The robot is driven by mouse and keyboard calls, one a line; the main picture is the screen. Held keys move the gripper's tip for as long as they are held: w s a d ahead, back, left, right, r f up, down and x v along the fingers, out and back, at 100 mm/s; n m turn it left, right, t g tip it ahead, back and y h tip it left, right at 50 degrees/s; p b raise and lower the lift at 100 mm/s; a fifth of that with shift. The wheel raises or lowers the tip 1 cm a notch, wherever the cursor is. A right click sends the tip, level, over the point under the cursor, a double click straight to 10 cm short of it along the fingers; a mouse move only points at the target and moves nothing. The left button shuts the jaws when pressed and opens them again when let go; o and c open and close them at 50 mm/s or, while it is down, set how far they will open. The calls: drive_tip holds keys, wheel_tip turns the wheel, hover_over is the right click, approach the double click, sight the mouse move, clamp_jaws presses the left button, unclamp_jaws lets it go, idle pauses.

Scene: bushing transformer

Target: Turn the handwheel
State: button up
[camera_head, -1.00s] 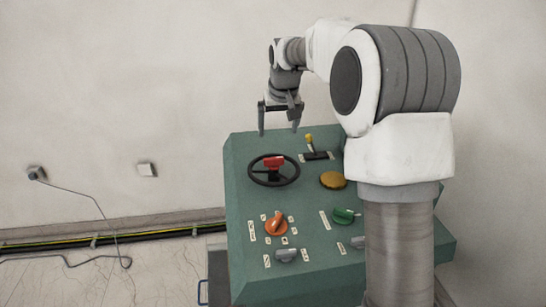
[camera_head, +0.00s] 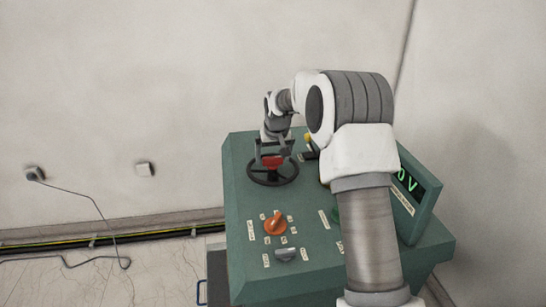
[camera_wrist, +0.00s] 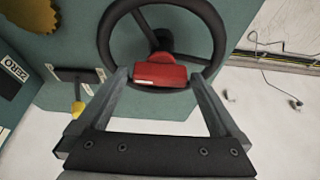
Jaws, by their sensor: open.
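The black handwheel (camera_head: 274,184) lies on the sloping top of the green console, at its upper left. It carries a red block (camera_head: 271,162), which also shows in the wrist view (camera_wrist: 160,75). My gripper (camera_head: 274,156) is above the far part of the wheel. In the wrist view its two fingers are apart, one on each side of the red block, with visible gaps. The wheel's rim (camera_wrist: 213,28) and spokes show beyond the fingertips. I cannot tell how deep the fingertips reach beside the block or whether they touch the rim.
A wall stands behind.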

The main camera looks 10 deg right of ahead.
clamp_jaws()
idle(0.4)
